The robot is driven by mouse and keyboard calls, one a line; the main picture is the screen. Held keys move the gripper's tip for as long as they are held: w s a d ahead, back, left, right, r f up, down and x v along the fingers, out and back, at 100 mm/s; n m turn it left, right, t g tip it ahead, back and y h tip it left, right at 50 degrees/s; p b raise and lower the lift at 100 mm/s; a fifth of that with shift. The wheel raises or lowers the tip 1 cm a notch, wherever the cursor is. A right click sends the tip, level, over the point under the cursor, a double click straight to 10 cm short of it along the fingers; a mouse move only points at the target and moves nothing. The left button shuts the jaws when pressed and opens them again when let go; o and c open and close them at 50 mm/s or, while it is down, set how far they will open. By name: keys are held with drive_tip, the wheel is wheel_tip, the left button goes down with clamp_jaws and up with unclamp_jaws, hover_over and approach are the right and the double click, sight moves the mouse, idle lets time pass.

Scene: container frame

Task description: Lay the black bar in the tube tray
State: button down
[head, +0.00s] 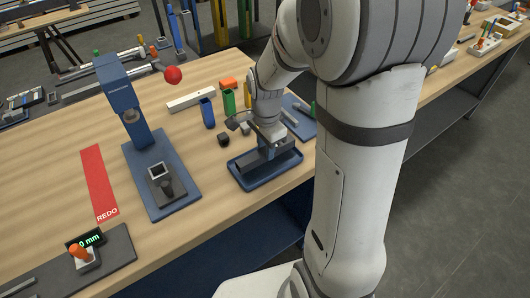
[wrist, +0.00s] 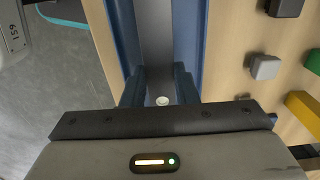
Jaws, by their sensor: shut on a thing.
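The blue tube tray (head: 272,177) lies on the wooden bench near its front edge, right of centre in the head view. My gripper (head: 268,142) points down over it. In the wrist view, the two blue fingers of my gripper (wrist: 160,88) are shut on the black bar (wrist: 156,42), which looks dark grey and runs away between the tray's blue sides (wrist: 122,35). The bar lines up lengthwise with the tray. I cannot tell whether it touches the tray floor. A small pale disc shows between the fingers. My arm and gripper hide part of the bar.
A blue press stand (head: 160,190) stands left of the tray. A small black cube (head: 223,139), a blue holder (head: 207,113) and a green block (head: 229,103) stand behind it. A red REDO strip (head: 98,180) lies further left. Bare bench lies between stand and tray.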

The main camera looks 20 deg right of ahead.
drive_tip(key=shift+f, duration=1.3)
drive_tip(key=shift+f, duration=0.1)
drive_tip(key=c, duration=1.1)
unclamp_jaws()
drive_tip(key=shift+c, duration=0.2)
